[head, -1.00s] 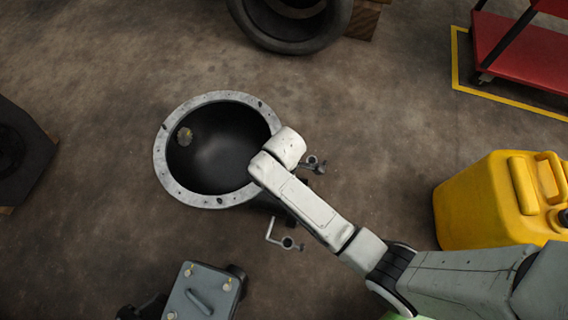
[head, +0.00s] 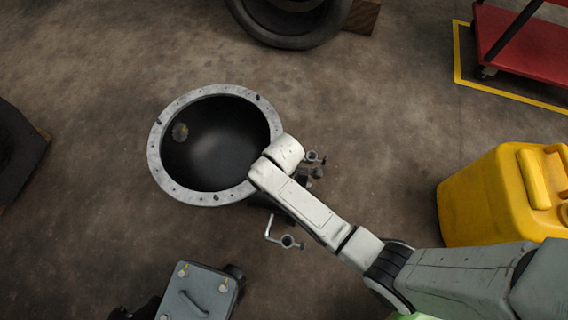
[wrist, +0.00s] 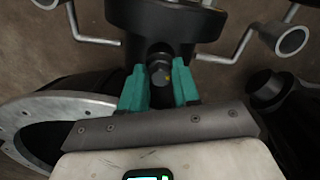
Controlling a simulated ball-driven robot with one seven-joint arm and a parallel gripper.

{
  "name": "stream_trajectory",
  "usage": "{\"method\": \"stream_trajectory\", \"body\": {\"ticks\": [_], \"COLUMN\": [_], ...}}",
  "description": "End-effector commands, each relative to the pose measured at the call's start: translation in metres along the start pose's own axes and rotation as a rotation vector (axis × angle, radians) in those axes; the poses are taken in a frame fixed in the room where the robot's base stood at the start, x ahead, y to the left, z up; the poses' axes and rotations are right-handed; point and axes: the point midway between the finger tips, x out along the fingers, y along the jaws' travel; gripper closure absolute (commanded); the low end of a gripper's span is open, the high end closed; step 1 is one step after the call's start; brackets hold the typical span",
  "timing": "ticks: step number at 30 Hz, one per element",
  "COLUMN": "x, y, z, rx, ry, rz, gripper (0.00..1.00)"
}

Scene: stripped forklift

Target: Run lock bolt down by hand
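The lock bolt (wrist: 158,74) is a dark hex head with a small yellow mark, seen in the wrist view on the underside of a black cylindrical part (wrist: 165,22). My gripper (wrist: 160,78) has its two teal fingers on either side of the head, close against its flanks. It appears shut on the bolt. How far the bolt is threaded in is hidden. In the head view, my arm's end covers the bolt and fingers at the right rim of the round metal housing (head: 172,188).
Metal crank levers (head: 287,241) stick out beside my wrist. A grey lidded box (head: 200,293) stands at the lower left. A yellow jug (head: 485,200) stands at right, a red cart (head: 525,45) at upper right, and a tyre (head: 290,25) at the top. Floor between them is clear.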

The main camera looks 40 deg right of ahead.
Motion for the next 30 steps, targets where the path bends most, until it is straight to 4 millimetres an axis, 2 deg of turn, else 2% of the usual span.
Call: {"method": "stream_trajectory", "body": {"ticks": [2,9,20,30], "x": [0.0,0.0001,-0.0016,-0.0048], "y": [-0.0001,-0.0002,-0.0006,-0.0018], "z": [0.0001,0.0002,0.0003,0.0006], "rx": [0.0,0.0,0.032,0.244], "ry": [0.0,0.0,-0.001,-0.003], "rz": [0.0,0.0,-0.001,-0.003], "gripper": [0.77,1.0,1.0,1.0]}}
